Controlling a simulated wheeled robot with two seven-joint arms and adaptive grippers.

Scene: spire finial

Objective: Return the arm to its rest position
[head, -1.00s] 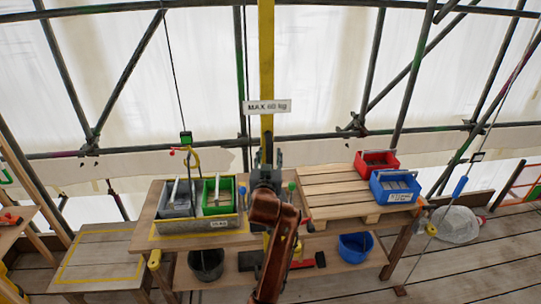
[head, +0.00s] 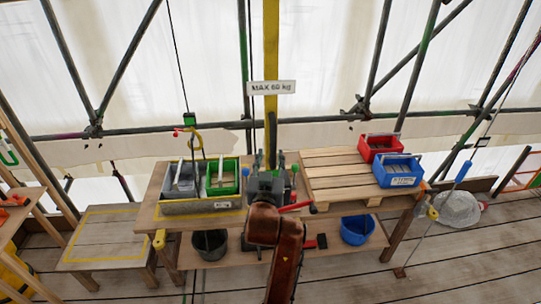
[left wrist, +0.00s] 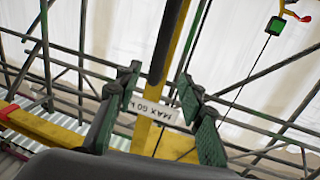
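My left arm comes up from the bottom middle of the head view, its brown-orange links in front of the workbench. My left gripper (head: 268,160) points away from me, over the middle of the bench, in front of the yellow post. In the left wrist view its two green-padded fingers (left wrist: 160,76) stand wide apart with nothing between them. Beyond them I see the yellow post (left wrist: 172,55) and the white "MAX 60 kg" sign (left wrist: 163,112). My right gripper shows in neither view.
The workbench (head: 147,217) carries grey and green bins (head: 223,178) at left. A wooden pallet (head: 335,178) is at right, with red (head: 381,146) and blue (head: 398,171) bins. A hook (head: 190,133) hangs at left. A black bucket (head: 209,245) and blue bucket (head: 357,230) sit below.

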